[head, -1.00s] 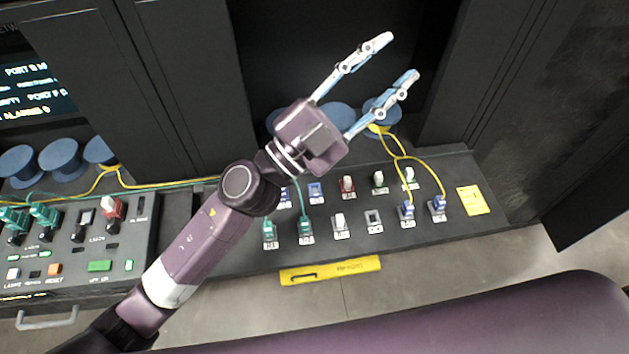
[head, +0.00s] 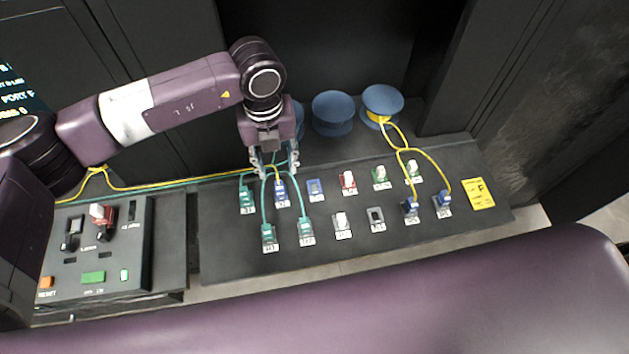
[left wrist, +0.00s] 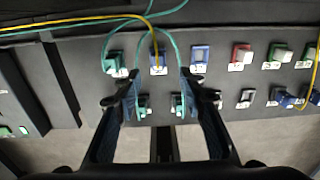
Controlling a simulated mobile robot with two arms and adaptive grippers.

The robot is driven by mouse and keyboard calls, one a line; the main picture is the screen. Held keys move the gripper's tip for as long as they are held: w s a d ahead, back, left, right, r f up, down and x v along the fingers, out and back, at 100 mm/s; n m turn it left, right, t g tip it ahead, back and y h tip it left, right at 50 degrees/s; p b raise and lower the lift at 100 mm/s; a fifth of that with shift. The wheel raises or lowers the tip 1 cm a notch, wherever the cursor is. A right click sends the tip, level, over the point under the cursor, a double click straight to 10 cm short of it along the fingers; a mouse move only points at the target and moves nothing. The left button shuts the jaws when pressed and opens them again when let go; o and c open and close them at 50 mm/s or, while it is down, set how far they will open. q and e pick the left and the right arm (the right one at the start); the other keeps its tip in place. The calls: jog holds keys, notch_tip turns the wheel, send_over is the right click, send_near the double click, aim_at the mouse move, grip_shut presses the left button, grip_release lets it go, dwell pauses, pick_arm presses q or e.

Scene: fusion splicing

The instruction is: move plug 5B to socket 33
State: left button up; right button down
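My left gripper (head: 276,168) points down over the left part of the socket panel (head: 230,262), fingers apart and empty. It is also at the bottom of the left wrist view (left wrist: 160,88). A blue plug (head: 281,191) with a yellow cable is just beyond the fingertips, lined up with the gap between them; it also shows in the left wrist view (left wrist: 158,66). Two more blue plugs with yellow cables, one left (head: 410,207) and one right (head: 443,202), sit at the panel's right. The small labels are unreadable, so I cannot tell which is 5B or 33. My right gripper is not in view.
Teal plugs (head: 247,197) with teal cables flank the blue plug and sit below it. A blue-framed socket (head: 315,188) and a grey one (head: 376,217) look uncabled. Blue spools (head: 332,112) stand behind; a control box (head: 110,268) is at left.

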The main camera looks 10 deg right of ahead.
aim_at(279, 185)
pick_arm(q)
jog(key=shift+w+a, duration=0.15)
jog(key=shift+a, duration=0.05)
jog(key=shift+f+b, duration=0.35)
jog(key=shift+f, duration=0.45)
notch_tip(279, 185, down, 6)
jog(key=b, duration=0.4)
jog(key=shift+f+b, duration=0.75)
jog(key=shift+b, duration=0.05)
jog(key=shift+r, duration=0.1)
